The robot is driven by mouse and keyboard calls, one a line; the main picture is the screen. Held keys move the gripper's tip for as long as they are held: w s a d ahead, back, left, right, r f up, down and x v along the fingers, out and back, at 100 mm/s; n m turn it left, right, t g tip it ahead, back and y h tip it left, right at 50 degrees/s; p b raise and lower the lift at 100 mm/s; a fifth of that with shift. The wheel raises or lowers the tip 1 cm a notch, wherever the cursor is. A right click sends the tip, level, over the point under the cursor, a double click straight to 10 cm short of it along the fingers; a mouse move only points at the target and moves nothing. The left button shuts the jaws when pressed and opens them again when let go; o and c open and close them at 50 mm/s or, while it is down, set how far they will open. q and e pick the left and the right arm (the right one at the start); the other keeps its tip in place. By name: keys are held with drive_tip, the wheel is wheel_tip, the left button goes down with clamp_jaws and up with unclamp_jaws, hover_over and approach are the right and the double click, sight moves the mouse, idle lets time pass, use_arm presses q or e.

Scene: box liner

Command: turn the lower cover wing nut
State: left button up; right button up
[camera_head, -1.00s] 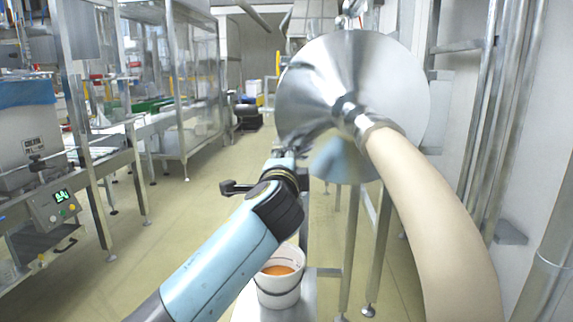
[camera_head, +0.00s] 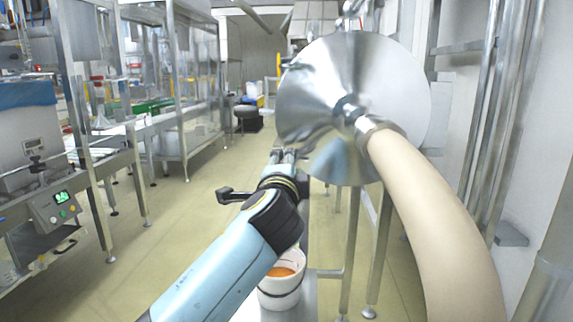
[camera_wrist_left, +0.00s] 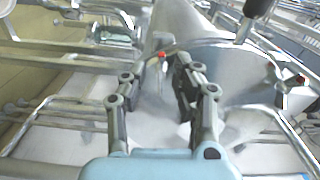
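A large shiny metal cone-shaped cover (camera_head: 315,95) stands ahead, a little right of centre in the head view. My left gripper (camera_head: 284,154) is at the cover's lower left edge, and the arm partly hides what lies there. In the left wrist view my left gripper (camera_wrist_left: 155,82) has its fingers apart with a gap between them. I cannot tell which is the lower wing nut; nothing is visibly gripped. My right gripper is out of view.
A white bucket (camera_head: 280,292) with orange contents stands below my left arm. Metal frames and a bench (camera_head: 100,150) line the left. The floor between is clear.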

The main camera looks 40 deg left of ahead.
use_arm(q)
drive_tip(key=shift+v, duration=2.7)
